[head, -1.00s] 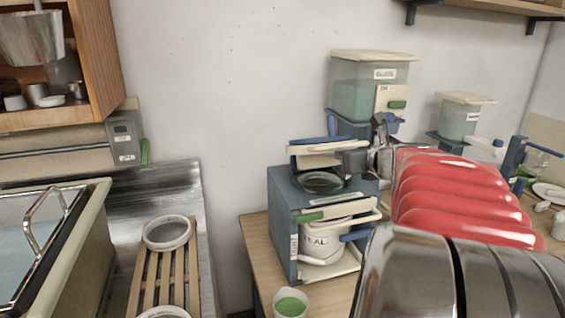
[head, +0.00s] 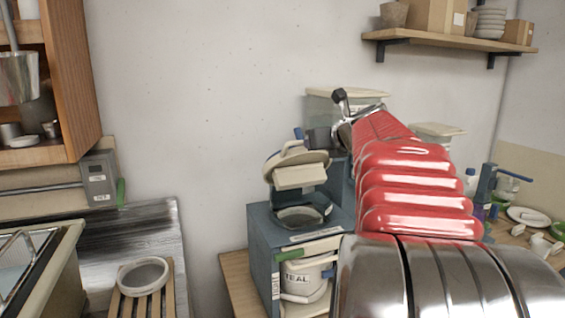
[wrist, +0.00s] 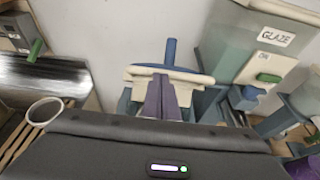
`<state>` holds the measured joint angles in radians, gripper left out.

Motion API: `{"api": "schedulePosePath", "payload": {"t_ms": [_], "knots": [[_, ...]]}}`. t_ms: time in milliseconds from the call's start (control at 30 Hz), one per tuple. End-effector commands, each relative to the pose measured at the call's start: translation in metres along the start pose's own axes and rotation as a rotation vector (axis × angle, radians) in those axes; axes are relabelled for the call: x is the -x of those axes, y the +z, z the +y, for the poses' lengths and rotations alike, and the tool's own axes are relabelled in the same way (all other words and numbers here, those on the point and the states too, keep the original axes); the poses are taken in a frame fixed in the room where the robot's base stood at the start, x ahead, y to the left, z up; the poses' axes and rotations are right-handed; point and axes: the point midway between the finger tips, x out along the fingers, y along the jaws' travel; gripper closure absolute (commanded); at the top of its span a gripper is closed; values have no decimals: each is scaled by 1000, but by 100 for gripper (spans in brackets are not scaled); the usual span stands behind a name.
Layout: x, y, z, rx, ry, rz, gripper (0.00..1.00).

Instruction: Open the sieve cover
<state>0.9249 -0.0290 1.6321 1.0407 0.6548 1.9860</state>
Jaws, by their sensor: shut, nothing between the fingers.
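The sieve cover (head: 297,160), cream with a blue handle (head: 299,133), stands tilted well up above the round sieve opening (head: 300,216) on the blue-grey machine (head: 262,245). In the wrist view the cover (wrist: 195,78) and its blue handle (wrist: 170,52) are just beyond the fingers. My gripper (wrist: 161,84) shows purple fingers that are shut and empty, overlapping the cover in the picture. I cannot tell whether they touch it. In the head view my fingertips are hidden near the cover.
A bucket marked TEAL (head: 299,278) stands in the machine below the sieve. A glaze tank (wrist: 235,45) is close on the right. A shelf (head: 440,40) hangs upper right.

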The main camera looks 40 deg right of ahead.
Motion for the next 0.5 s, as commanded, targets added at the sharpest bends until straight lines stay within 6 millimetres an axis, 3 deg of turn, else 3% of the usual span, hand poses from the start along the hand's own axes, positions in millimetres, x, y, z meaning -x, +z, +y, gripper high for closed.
{"api": "schedulePosePath", "payload": {"t_ms": [500], "knots": [[-44, 73, 0, 1, 2, 1, 100]]}}
